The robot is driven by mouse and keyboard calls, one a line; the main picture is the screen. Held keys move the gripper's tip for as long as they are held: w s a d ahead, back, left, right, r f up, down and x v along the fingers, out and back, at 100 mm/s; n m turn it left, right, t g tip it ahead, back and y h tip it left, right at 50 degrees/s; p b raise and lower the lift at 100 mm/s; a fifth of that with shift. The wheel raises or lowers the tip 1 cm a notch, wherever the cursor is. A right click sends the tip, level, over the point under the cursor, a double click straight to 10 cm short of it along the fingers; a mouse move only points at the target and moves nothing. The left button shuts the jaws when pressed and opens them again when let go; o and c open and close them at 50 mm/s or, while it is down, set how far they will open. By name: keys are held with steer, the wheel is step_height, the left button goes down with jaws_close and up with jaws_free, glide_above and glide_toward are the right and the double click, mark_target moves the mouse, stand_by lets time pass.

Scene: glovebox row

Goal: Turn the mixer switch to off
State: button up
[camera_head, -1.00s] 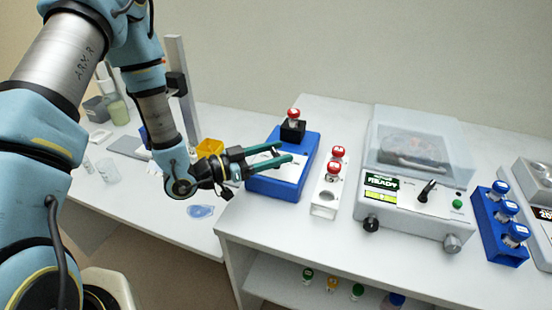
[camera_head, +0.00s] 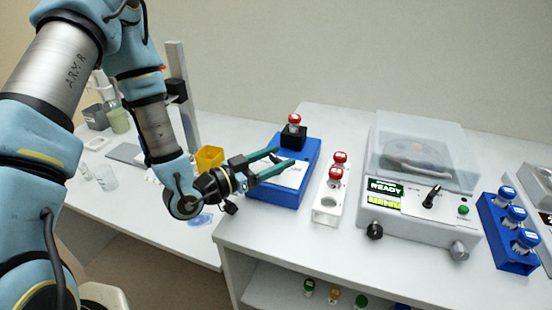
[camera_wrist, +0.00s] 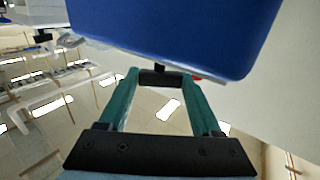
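The mixer is a blue box (camera_head: 281,190) with a pale sloping front panel and a black holder (camera_head: 293,136) at its back. A red-capped vial (camera_head: 294,119) stands in the holder. My gripper (camera_head: 288,160) is open, its two green fingers reaching from the left over the mixer's panel. I cannot tell whether they touch it. The fingers and the small picture size hide the switch and its setting. In the wrist view the blue mixer body (camera_wrist: 175,30) fills the top, and a dark block (camera_wrist: 163,78) shows between the spread fingertips (camera_wrist: 165,82).
A white rack (camera_head: 326,207) with red-capped vials stands just right of the mixer. Beyond it are a clear-lidded machine (camera_head: 405,225) with a READY display and a blue vial rack (camera_head: 493,228). A yellow bin (camera_head: 209,158) is behind my gripper on the lower bench.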

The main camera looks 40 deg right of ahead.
mark_target(274, 161)
steer(key=o, duration=0.3)
steer(key=shift+o, duration=0.2)
steer(key=a+b, duration=0.1)
steer(key=a, duration=0.2)
steer(key=a+b, duration=0.1)
steer(key=a, duration=0.2)
steer(key=shift+w+f+b, duration=0.15)
steer(key=shift+f+b, duration=0.05)
steer(key=shift+b, duration=0.2)
steer(key=shift+a+r+p, duration=0.2)
steer(key=shift+a+p, duration=1.6)
steer(key=shift+a, duration=0.6)
